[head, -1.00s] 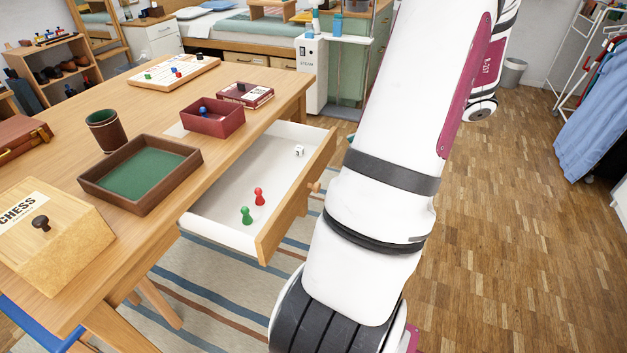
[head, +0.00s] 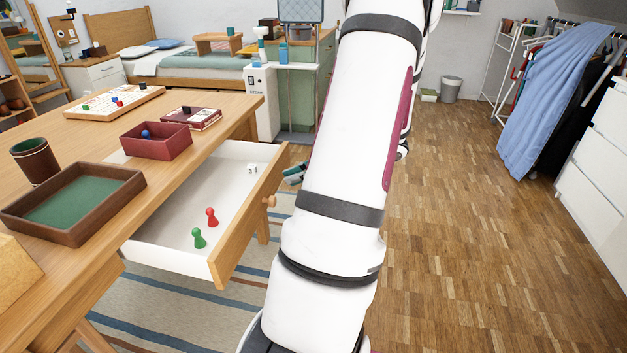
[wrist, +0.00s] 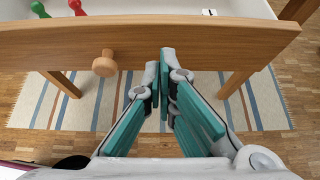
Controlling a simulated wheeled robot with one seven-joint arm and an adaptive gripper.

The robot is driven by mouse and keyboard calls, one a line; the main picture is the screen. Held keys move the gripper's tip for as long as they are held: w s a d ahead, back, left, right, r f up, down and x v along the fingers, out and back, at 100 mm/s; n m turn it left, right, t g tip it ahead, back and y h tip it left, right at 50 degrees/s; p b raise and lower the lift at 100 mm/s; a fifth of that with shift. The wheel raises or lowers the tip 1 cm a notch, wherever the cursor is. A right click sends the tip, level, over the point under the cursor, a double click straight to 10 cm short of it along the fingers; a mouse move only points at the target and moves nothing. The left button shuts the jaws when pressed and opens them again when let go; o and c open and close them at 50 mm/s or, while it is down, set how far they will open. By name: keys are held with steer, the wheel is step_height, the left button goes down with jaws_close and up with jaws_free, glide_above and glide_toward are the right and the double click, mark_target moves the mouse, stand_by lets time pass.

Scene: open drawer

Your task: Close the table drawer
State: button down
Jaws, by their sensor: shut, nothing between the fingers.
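The table drawer (head: 244,224) is pulled out from the wooden table (head: 88,122). Its white inside holds a red pawn (head: 211,217), a green pawn (head: 199,238) and a white die (head: 252,168). Its round wooden knob (head: 269,201) also shows in the wrist view (wrist: 104,63), left of my fingertips. My gripper (wrist: 160,60) is shut and empty, its fingertips close to the drawer front; I cannot tell whether they touch it. In the head view my arm hides most of the gripper; only a bit of it (head: 295,174) shows beside the drawer's far corner.
On the table are a green-lined tray (head: 130,180), a dice cup (head: 35,160), a red box (head: 157,140) and a book (head: 192,119). A striped rug (head: 150,300) lies under the drawer. The wood floor to the right is open.

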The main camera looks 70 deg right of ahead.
steer(key=shift+w+a+b, duration=0.1)
steer(key=shift+w+b, duration=0.25)
steer(key=shift+w, duration=0.9)
steer(key=p, duration=0.1)
glide_above(223, 187)
steer(key=shift+w, duration=0.2)
steer(key=shift+s, duration=0.15)
